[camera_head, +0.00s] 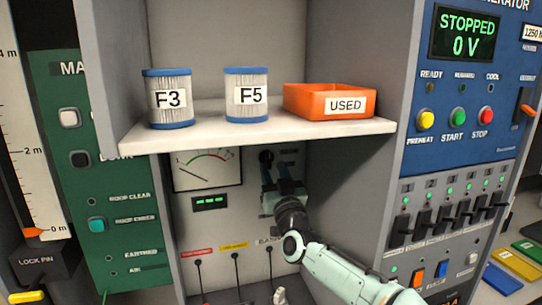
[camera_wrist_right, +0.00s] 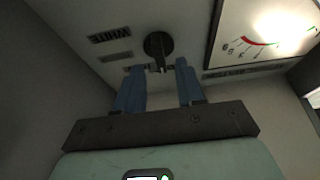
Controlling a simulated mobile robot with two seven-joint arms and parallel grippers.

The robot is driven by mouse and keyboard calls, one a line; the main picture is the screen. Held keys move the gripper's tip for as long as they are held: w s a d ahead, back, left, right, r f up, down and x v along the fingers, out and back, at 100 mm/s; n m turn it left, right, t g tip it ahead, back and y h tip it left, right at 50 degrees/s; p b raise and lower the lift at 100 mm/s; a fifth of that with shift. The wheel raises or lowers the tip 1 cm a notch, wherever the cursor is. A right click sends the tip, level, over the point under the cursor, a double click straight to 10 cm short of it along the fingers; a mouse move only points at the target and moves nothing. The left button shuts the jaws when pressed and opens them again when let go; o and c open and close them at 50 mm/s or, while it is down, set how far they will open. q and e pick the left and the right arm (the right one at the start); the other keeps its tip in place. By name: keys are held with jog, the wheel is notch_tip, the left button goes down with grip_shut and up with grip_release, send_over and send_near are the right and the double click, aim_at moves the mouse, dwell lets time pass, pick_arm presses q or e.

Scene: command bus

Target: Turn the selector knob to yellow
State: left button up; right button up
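The selector knob (camera_head: 267,157) is a small black round knob on the pale back panel under the shelf, right of the dial gauge. It also shows in the right wrist view (camera_wrist_right: 157,45), with a narrow bar on its face. My right gripper (camera_head: 276,172) is in front of the knob and partly covers it in the head view. In the right wrist view its two blue fingers (camera_wrist_right: 159,65) are apart, with the lower end of the knob's bar between their tips. I cannot tell whether they touch it. A label reading WHITE (camera_wrist_right: 110,35) appears upside down beside the knob. My left gripper is not in view.
The shelf (camera_head: 255,140) above my right gripper holds canisters F3 (camera_head: 170,115) and F5 (camera_head: 246,110) and an orange USED bin (camera_head: 310,103). The gauge (camera_head: 207,169) is left of the knob. Levers (camera_head: 236,265) stand below. A grey side wall (camera_head: 350,190) is close on the right.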

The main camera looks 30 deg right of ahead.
aim_at(268, 159)
jog(key=shift+p+x, duration=0.55)
jog(key=shift+x, duration=0.85)
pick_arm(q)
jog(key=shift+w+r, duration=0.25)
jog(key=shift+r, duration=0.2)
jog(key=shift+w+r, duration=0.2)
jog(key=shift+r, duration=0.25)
pick_arm(e)
grip_shut()
